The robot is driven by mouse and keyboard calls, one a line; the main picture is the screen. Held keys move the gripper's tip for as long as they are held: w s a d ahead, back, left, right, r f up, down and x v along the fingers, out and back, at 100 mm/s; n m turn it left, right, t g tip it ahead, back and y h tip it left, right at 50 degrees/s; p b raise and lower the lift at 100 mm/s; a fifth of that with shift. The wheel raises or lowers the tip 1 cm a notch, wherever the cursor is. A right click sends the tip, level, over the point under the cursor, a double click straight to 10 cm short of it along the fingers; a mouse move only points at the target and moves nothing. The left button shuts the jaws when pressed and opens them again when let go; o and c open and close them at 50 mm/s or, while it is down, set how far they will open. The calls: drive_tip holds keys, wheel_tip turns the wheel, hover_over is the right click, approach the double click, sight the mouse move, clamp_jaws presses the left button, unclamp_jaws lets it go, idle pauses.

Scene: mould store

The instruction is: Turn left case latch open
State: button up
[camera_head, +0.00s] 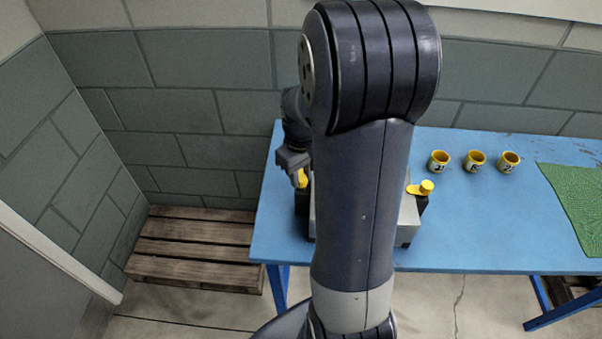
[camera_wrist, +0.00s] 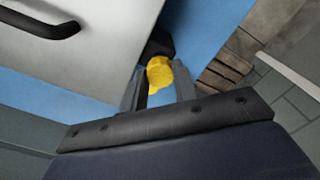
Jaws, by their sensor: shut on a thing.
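The grey case (camera_head: 410,228) stands on the blue table, mostly hidden behind my arm in the head view. Its lid with a black handle (camera_wrist: 50,25) shows in the wrist view. The left latch is a yellow knob (camera_head: 301,179) on a black mount at the case's left side. My gripper (camera_head: 298,168) is shut on this yellow knob, which also shows between the fingers in the wrist view (camera_wrist: 159,73). The right latch (camera_head: 426,187), a yellow knob with a lever on a black mount, is on the case's right side.
Several things share the blue table (camera_head: 470,225): three yellow numbered cups (camera_head: 475,161) at the back and a green mat (camera_head: 578,195) at the right. A wooden pallet (camera_head: 195,248) lies on the floor left of the table. Grey block walls stand behind and at left.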

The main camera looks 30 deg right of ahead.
sight(301, 177)
idle(0.4)
drive_tip(key=o, duration=1)
drive_tip(key=shift+c, duration=0.2)
drive_tip(key=shift+r, duration=0.1)
wheel_tip(301, 177, up, 11)
drive_tip(key=shift+f, duration=0.2)
wheel_tip(301, 177, down, 11)
